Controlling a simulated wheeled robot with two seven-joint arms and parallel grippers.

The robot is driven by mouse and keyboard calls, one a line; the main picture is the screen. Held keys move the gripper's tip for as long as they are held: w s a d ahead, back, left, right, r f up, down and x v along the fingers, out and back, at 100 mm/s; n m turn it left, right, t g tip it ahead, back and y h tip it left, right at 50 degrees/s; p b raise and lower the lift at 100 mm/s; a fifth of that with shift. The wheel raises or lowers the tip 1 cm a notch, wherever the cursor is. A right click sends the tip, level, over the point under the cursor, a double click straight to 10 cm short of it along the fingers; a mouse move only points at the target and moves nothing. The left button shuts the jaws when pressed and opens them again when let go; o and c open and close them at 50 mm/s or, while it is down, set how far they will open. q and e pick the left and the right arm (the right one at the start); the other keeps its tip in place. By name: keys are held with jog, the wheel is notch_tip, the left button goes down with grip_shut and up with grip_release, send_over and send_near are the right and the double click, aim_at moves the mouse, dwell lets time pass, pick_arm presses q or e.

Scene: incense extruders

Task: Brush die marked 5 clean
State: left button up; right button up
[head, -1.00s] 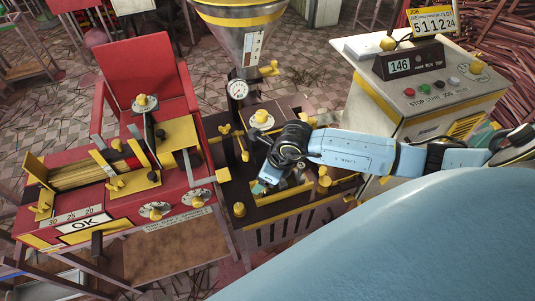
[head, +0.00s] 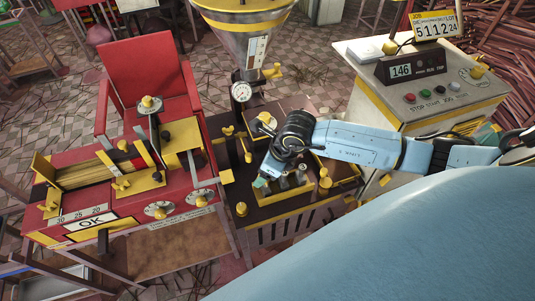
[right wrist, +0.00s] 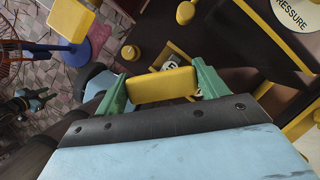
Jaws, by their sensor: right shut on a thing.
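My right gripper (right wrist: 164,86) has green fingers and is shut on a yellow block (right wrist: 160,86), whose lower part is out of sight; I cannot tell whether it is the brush. A round pale disc (right wrist: 174,67) with a dark mark, perhaps a die, shows just beyond the block, partly covered; I cannot read the mark surely. In the head view, my right gripper (head: 262,184) is over the dark, yellow-edged bench, and the arm hides part of the bench top. A dark shape with green tips, apparently my left gripper (right wrist: 34,98), shows at the left of the right wrist view, small and unclear.
The extruder hopper (head: 245,40) and pressure gauge (head: 241,92) rise behind the bench (head: 250,214). A control cabinet (head: 415,120) stands right. Yellow knobs (head: 325,183) stick up near the gripper.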

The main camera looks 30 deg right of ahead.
jog(key=shift+r+p, duration=1.3)
jog(key=shift+r, duration=0.75)
pick_arm(q)
jog(key=r, duration=0.1)
jog(key=w+r, duration=0.1)
jog(key=r, duration=0.1)
jog(key=shift+f, duration=0.1)
